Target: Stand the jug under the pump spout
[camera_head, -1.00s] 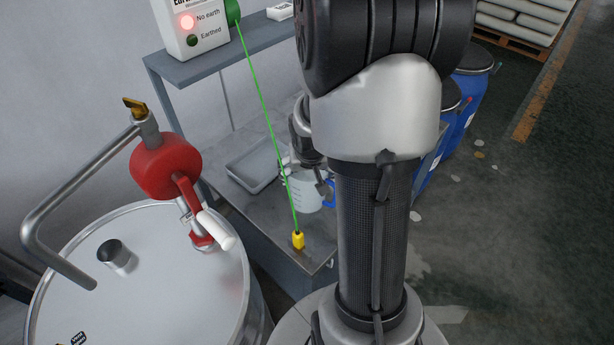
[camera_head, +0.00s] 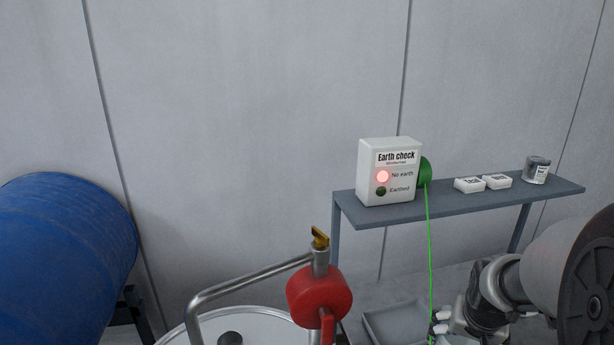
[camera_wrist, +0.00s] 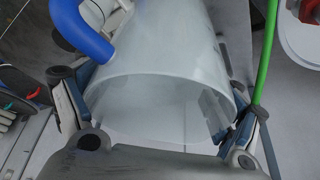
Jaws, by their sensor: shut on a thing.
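The jug (camera_wrist: 160,70) is a translucent white vessel with a blue handle (camera_wrist: 82,30), seen in the wrist view. My gripper (camera_wrist: 160,115) is shut on it, with one finger against each side of its wall. In the head view my wrist is at the lower right, and the jug cannot be made out there. The red pump (camera_head: 319,294) with a brass-coloured top and a bent metal pipe stands on the drum (camera_head: 185,338) at the bottom. Its spout is cut off by the lower edge of the head view.
An earth check box (camera_head: 385,172) with its red "No earth" lamp lit stands on a grey shelf (camera_head: 455,204). A green cable (camera_head: 430,255) hangs from its reel and passes close beside my gripper. A grey tray (camera_head: 395,325) lies below. A blue drum (camera_head: 65,250) is at left.

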